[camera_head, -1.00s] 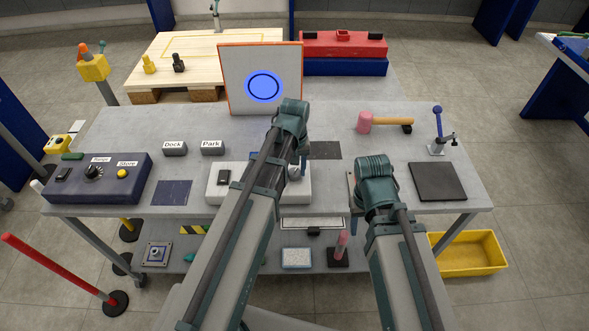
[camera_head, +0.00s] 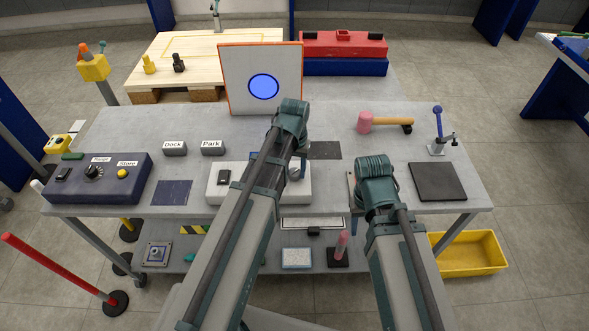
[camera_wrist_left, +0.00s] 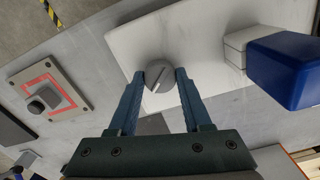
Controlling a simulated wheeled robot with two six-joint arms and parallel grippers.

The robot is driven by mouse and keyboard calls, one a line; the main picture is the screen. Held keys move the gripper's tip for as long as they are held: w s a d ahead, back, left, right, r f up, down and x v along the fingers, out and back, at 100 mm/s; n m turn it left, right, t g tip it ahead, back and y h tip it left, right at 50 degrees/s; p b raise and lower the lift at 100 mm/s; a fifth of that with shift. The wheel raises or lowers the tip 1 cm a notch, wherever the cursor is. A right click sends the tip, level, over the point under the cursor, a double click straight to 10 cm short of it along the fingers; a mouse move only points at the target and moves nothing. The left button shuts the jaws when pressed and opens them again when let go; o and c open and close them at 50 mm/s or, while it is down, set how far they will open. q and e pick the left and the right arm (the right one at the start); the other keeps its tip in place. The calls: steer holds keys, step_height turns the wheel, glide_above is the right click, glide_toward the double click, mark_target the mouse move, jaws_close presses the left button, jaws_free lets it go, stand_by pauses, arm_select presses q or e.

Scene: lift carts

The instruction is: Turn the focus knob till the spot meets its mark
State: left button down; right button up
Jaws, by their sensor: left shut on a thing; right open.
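The blue spot (camera_head: 263,86) shows on a white board (camera_head: 290,60) with an orange edge at the back of the bench. The spot fills the dark ring, its edge at about the ring line. The grey focus knob (camera_wrist_left: 154,86), with a pale pointer line, is on a white box (camera_head: 216,191). My left gripper (camera_wrist_left: 160,75) is shut on the knob, one finger on each side. In the head view, my left arm hides much of the box. My right gripper (camera_head: 355,215) is open, low at the bench's front edge and mostly hidden by its wrist.
A dark blue control box (camera_head: 105,180) stands at the bench's left. Dock (camera_head: 174,150) and Park (camera_head: 212,149) blocks lie behind the white box. A mallet (camera_head: 390,123), a lever (camera_head: 437,130) and a black pad (camera_head: 437,182) are at the right.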

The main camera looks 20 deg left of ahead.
mark_target(296, 173)
arm_select(q)
steer(key=shift+c, duration=1.7)
jaws_free()
step_height(296, 173, up, 14)
steer(key=p, duration=1.3)
steer(key=shift+p, duration=0.4)
steer(key=shift+f, duration=0.15)
steer(key=s+d+f+m+y+b, duration=0.1)
steer(key=s+d+m, duration=0.3)
steer(key=s+d, duration=0.6)
steer(key=s+f+b, duration=0.1)
steer(key=s, duration=0.3)
steer(key=shift+d+f+b, duration=0.2)
steer(key=shift+d+b, duration=0.1)
